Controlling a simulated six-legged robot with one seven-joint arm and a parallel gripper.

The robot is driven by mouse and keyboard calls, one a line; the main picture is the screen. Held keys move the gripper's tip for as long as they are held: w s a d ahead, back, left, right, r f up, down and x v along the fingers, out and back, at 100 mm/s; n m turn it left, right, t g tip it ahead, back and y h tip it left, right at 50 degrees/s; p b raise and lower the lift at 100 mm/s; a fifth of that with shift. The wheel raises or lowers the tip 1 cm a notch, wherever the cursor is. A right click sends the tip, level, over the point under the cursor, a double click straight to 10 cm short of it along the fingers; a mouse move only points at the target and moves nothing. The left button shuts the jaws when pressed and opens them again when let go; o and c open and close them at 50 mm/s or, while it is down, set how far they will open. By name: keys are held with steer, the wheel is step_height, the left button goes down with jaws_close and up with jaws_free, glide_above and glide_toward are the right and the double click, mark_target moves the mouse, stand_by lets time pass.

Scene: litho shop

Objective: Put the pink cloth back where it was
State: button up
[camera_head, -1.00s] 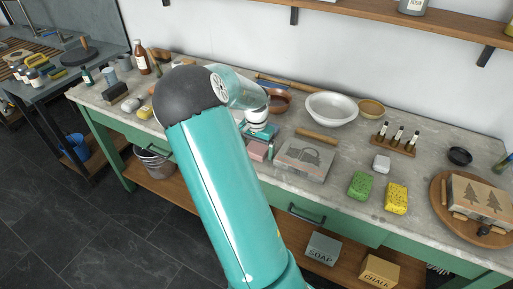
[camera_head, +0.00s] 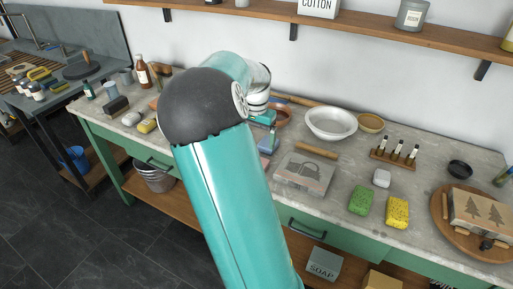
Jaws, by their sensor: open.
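A small pink patch (camera_head: 264,161), which looks like the pink cloth, shows on the grey counter just left of the stone block with a dark picture. Most of it is hidden behind my arm. My gripper (camera_head: 267,134) is partly hidden behind my own arm, with teal finger parts showing above the counter near the pink patch. It is open. I cannot tell whether it touches the cloth.
The stone block (camera_head: 304,173), wooden rod (camera_head: 317,150), white bowl (camera_head: 330,122) and brown bowl (camera_head: 284,116) stand close by. Green (camera_head: 361,201) and yellow (camera_head: 397,212) sponges lie to the right. A shelf (camera_head: 400,37) runs above.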

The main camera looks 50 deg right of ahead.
steer(key=s+a+r+n+t+y, duration=0.1)
steer(key=a+r+n, duration=0.25)
steer(key=a, duration=0.65)
steer(key=s+a+r+n+t, duration=0.25)
steer(key=a+r, duration=0.25)
steer(key=a, duration=0.5)
steer(key=s+a+r+n+t, duration=0.1)
steer(key=s+a+n, duration=0.3)
steer(key=a, duration=0.4)
steer(key=s+a+r+n+t+h, duration=0.1)
steer(key=s+a+n, duration=0.3)
steer(key=s+a, duration=0.2)
steer(key=shift+s+a+r+n, duration=0.3)
steer(key=shift+a+n, duration=0.1)
steer(key=shift+a, duration=0.5)
steer(key=shift+c, duration=0.4)
